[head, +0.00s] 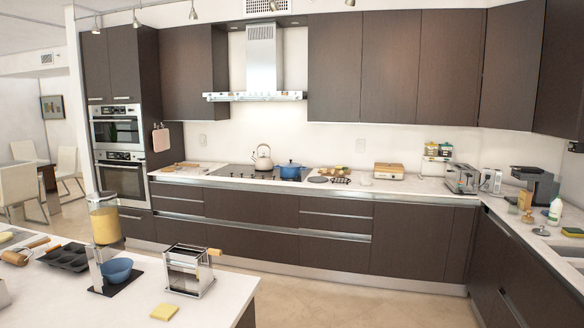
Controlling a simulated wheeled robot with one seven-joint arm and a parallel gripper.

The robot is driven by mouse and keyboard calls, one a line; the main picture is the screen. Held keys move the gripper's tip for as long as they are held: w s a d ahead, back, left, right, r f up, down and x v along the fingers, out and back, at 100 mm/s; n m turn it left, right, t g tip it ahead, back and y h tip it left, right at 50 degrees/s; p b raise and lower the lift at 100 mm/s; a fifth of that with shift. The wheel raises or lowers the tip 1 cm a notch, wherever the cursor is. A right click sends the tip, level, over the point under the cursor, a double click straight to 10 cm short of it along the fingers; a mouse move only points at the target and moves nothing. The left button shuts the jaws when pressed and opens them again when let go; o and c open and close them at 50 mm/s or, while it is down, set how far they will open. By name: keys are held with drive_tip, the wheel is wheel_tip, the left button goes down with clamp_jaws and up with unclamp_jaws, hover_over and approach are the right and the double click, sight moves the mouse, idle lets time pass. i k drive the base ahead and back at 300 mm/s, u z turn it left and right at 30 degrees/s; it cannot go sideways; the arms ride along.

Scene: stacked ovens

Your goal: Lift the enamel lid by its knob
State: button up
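A blue pot (290,173) stands on the dark cooktop (236,172) at the back counter, in the middle of the head view. It seems to have a blue lid (290,164) on top, with a small knob that is too small to make out clearly. I cannot tell from here whether the lid is enamel. A cream kettle (263,158) stands just left of the pot. My gripper is not in view.
The near island (215,300) at lower left holds a yellow-filled dispenser (105,222), a blue bowl (117,270) and a metal pasta machine (189,270). Open tiled floor (330,295) lies between the island and the back counter. Stacked ovens (118,150) stand at left.

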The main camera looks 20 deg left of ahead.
sight(290, 164)
drive_tip(key=u, duration=0.1)
drive_tip(key=i, duration=3.45)
drive_tip(key=u, duration=0.75)
drive_tip(key=i, duration=2.3)
drive_tip(key=u, duration=1.25)
drive_tip(key=i, duration=1.55)
drive_tip(key=u, duration=0.6)
